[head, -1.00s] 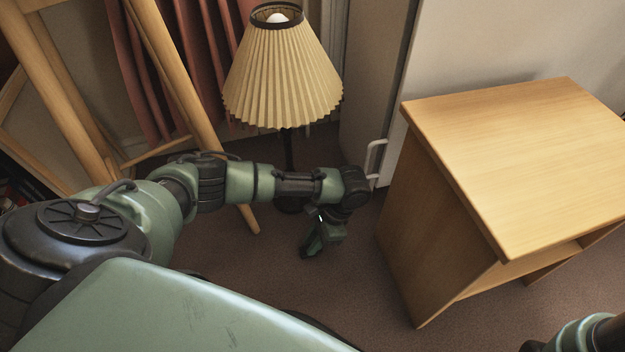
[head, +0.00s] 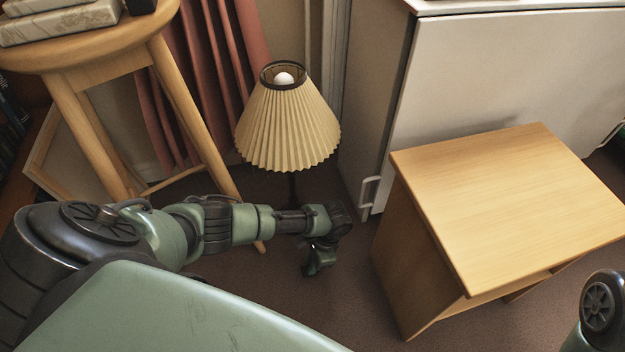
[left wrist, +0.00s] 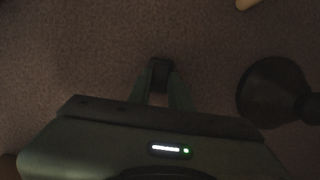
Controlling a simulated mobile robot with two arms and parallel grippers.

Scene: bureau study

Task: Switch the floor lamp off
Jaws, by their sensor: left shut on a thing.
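The floor lamp, with a pleated cream shade (head: 288,130) and a pale bulb (head: 284,78) at its open top, stands beyond my left forearm. Whether the bulb is lit is hard to tell. Its dark round base (left wrist: 270,92) shows at the right of the left wrist view. My left gripper (head: 318,266) is low over the carpet in front of the lamp. In the left wrist view its fingers (left wrist: 160,82) are shut on a small dark block (left wrist: 159,69), to the left of the base and apart from it. My right gripper is out of view.
A wooden stool (head: 92,45) with books on top stands left of the lamp. A wooden side table (head: 510,195) stands to the right, before a white cabinet (head: 490,85). Bare carpet (head: 325,310) lies between my body and the side table.

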